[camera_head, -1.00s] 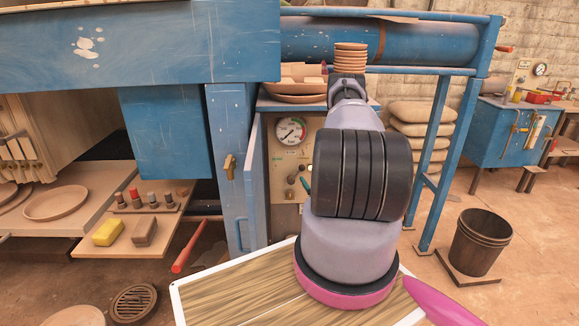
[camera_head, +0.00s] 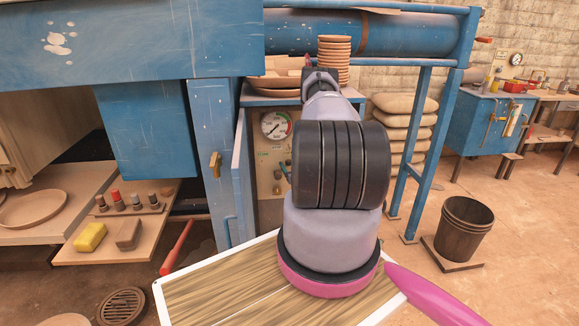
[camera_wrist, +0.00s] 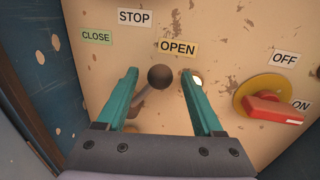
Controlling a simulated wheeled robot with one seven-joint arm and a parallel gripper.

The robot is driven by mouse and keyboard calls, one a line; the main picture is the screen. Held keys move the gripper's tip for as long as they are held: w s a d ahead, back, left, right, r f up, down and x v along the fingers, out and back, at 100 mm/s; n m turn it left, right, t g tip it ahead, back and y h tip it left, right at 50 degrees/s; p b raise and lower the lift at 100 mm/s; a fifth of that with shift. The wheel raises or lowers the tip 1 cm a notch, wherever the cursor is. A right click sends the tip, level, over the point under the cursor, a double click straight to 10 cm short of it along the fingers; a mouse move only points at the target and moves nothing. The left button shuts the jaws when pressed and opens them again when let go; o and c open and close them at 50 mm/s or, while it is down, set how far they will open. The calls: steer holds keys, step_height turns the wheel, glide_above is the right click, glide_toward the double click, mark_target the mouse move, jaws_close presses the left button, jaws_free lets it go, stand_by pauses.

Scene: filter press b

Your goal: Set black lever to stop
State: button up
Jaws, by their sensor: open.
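The black lever (camera_wrist: 160,77) has a dark round knob on a grey shaft that slants down to the left, on a worn cream panel (camera_wrist: 215,75). Its knob is just below the OPEN label (camera_wrist: 177,48). The STOP label (camera_wrist: 134,17) is higher, up and left, and the CLOSE label (camera_wrist: 97,37) is at the left. My gripper (camera_wrist: 160,76) is open, its teal fingers on either side of the knob in the picture, with gaps showing. Contact does not show. In the head view my arm hides most of the gripper and the lever.
A red rotary switch (camera_wrist: 274,108) on a yellow disc, with OFF and ON labels, is right of the fingers. A pressure gauge (camera_head: 276,125) tops the panel. A blue cabinet door (camera_head: 240,185) stands open at its left. Stacked sacks (camera_head: 405,118) and a bucket (camera_head: 465,227) are right.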

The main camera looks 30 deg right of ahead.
jaws_close()
stand_by(1.4)
